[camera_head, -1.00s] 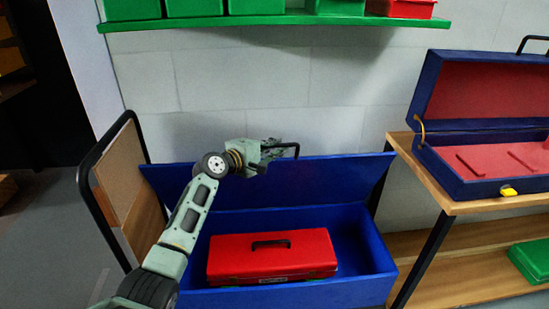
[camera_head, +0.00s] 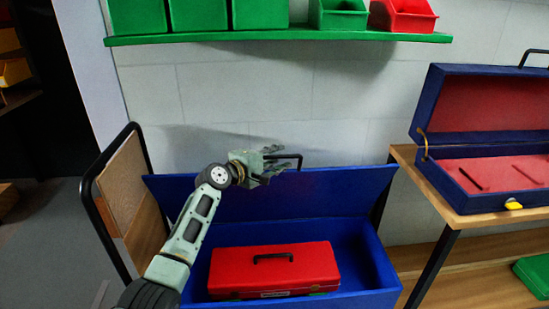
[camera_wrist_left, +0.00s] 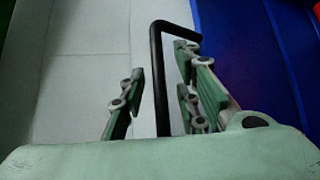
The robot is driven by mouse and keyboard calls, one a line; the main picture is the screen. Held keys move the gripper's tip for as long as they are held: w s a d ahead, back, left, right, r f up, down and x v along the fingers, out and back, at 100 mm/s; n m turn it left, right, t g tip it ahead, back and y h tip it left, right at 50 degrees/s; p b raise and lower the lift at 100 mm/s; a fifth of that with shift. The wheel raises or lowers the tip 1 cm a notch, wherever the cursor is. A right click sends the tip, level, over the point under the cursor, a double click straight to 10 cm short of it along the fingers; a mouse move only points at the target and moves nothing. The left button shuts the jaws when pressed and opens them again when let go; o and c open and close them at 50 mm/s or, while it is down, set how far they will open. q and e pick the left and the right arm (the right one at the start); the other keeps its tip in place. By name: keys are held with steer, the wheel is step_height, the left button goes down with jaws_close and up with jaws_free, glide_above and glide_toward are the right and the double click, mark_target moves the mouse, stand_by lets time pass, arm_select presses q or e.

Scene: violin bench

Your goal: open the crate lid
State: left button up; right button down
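The blue crate (camera_head: 375,255) stands on the floor with its blue lid (camera_head: 335,190) swung up, standing steeply at the back by the wall. A black handle (camera_head: 298,157) sits at the lid's top edge and also shows in the left wrist view (camera_wrist_left: 158,75). My left gripper (camera_head: 278,166) is at this handle. In the left wrist view its fingers (camera_wrist_left: 160,100) are apart, with the handle bar between them and a gap visible on the left side. My right gripper is in neither view.
A red toolbox (camera_head: 310,263) lies inside the crate. A wooden panel in a black frame (camera_head: 130,190) stands at left. A wooden shelf (camera_head: 480,220) with an open blue case (camera_head: 445,110) is at right. A green shelf with bins (camera_head: 280,37) hangs above.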

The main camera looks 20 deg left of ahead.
arm_select(q)
steer(key=v, duration=1.2)
